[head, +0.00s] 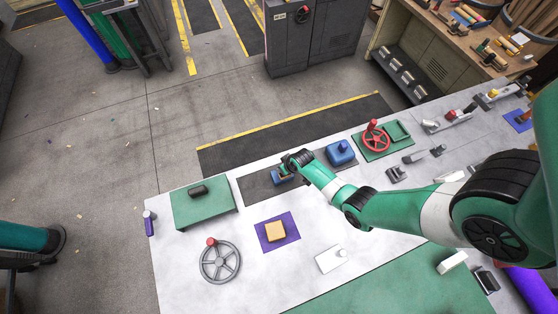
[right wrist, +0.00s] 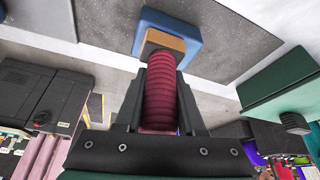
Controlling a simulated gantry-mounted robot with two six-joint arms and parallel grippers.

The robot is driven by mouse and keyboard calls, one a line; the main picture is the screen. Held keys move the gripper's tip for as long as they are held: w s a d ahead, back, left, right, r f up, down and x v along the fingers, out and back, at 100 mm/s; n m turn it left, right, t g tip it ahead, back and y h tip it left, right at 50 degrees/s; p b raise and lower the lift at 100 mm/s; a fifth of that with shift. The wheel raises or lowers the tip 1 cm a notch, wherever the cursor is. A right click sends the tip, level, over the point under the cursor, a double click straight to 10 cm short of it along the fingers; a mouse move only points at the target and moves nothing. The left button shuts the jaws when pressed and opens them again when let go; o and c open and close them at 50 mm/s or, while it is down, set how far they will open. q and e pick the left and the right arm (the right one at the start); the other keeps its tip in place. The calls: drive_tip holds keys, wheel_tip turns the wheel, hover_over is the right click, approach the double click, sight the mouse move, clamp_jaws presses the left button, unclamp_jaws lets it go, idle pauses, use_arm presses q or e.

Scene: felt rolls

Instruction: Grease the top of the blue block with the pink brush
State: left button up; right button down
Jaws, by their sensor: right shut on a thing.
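In the right wrist view, my right gripper (right wrist: 160,105) is shut on the ribbed dark-pink handle of the pink brush (right wrist: 160,85). The brush's tan head is at the far end of the handle, against or just in front of the blue block (right wrist: 180,22); I cannot tell whether they touch. In the head view, my right gripper (head: 287,166) is low over the dark mat, and the blue block (head: 280,178) shows partly beneath it. The brush is mostly hidden there.
A green platform (head: 205,208), a grey handwheel (head: 220,262) and a yellow block (head: 275,231) on a purple mat are nearby. Bare white table lies between them.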

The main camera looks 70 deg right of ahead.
drive_tip(key=shift+s+d, duration=0.6)
drive_tip(key=shift+w+a+r, duration=0.1)
drive_tip(key=shift+w+a, duration=1.6)
drive_tip(key=shift+w, duration=0.15)
drive_tip(key=shift+r, duration=0.1)
drive_tip(key=shift+r+p, duration=0.5)
drive_tip(key=shift+r, duration=0.2)
drive_tip(key=shift+r, duration=0.1)
wheel_tip(320, 180, up, 5)
drive_tip(key=p, duration=0.4)
drive_tip(key=shift+p, duration=0.4)
